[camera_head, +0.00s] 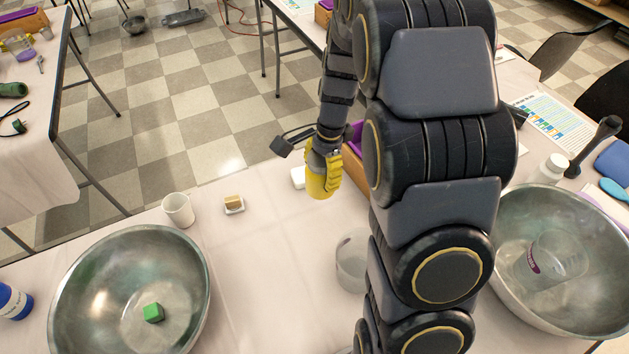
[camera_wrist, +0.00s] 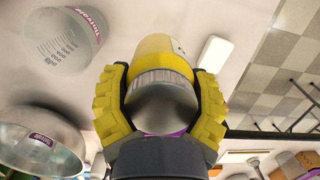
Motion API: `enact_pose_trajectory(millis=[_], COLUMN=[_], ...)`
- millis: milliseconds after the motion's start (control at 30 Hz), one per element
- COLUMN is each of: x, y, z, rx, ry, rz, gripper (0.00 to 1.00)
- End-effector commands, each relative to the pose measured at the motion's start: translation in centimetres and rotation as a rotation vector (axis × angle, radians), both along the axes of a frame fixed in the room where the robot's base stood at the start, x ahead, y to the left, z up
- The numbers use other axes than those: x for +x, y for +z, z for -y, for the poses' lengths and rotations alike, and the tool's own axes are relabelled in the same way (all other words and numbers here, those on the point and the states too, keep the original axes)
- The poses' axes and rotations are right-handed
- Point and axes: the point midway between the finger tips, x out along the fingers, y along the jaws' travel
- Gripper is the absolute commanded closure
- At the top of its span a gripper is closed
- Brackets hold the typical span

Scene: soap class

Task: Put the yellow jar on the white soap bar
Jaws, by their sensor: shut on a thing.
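The yellow jar (camera_wrist: 160,47) is between the yellow-padded fingers of my gripper (camera_wrist: 161,85), which is shut on it. A pale barcode label shows on the jar. In the head view the jar (camera_head: 318,188) shows below my gripper (camera_head: 331,168). The white soap bar (camera_head: 298,177) lies on the table just left of the jar, partly hidden by it. In the wrist view the soap bar (camera_wrist: 215,53) shows just right of the jar. I cannot tell how high the jar is above the table.
A clear beaker (camera_head: 352,262) is near my arm. Another metal bowl (camera_head: 510,275) is at the right.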

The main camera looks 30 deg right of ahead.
Motion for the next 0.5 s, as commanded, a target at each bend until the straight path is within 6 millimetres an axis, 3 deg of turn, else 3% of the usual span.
enact_pose_trajectory(millis=[133, 500], x=[0.7, 7.3], y=[1.2, -1.9], z=[-0.4, 1.6], rx=[0.000, 0.000], ry=[-0.045, -0.049], rz=[-0.004, -0.003], gripper=[0.70, 0.70])
